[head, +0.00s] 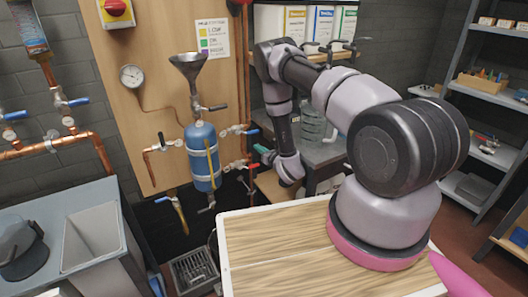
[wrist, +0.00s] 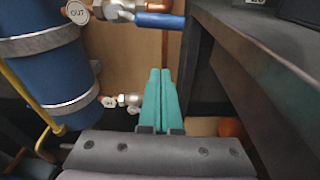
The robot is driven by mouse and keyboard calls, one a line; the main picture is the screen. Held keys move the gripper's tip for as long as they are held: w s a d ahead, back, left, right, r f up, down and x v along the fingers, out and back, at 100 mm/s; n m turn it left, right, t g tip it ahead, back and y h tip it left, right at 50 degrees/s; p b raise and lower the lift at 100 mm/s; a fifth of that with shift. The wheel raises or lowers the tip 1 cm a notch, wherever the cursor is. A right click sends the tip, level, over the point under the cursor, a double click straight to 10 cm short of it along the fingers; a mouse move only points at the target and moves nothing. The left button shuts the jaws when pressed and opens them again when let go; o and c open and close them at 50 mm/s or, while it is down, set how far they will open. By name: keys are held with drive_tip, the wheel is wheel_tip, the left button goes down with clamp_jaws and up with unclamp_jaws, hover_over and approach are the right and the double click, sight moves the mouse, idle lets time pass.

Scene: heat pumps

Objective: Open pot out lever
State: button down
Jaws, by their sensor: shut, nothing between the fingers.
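The blue pot (head: 202,155) hangs on the wooden panel under a funnel. A blue lever (head: 250,132) sits on the copper pipe at its upper right. In the wrist view this blue lever (wrist: 160,21) points right along the pipe, beside a round tag reading OUT (wrist: 77,12). My gripper (head: 264,154) is right of the pot, close below the blue lever. In the wrist view my gripper's teal fingers (wrist: 158,85) are together and empty, with their tips below the lever and apart from it in the picture.
A red lever (head: 237,165) is on the lower right pipe of the pot. A smaller valve (wrist: 128,100) shows left of my fingers. A dark bench edge (wrist: 240,60) lies close on the right. A metal basin (head: 95,238) stands at the left.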

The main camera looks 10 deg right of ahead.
drive_tip(key=shift+w+a+r, duration=0.2)
drive_tip(key=shift+w+r, duration=0.55)
drive_tip(key=shift+r, duration=0.1)
drive_tip(key=shift+w+a+r, duration=0.15)
drive_tip(key=shift+w+r, duration=0.55)
drive_tip(key=shift+r, duration=0.15)
drive_tip(key=shift+d+r+n, duration=0.15)
drive_tip(key=shift+r+n, duration=0.45)
drive_tip(key=shift+r, duration=0.2)
drive_tip(key=shift+w+f, duration=0.1)
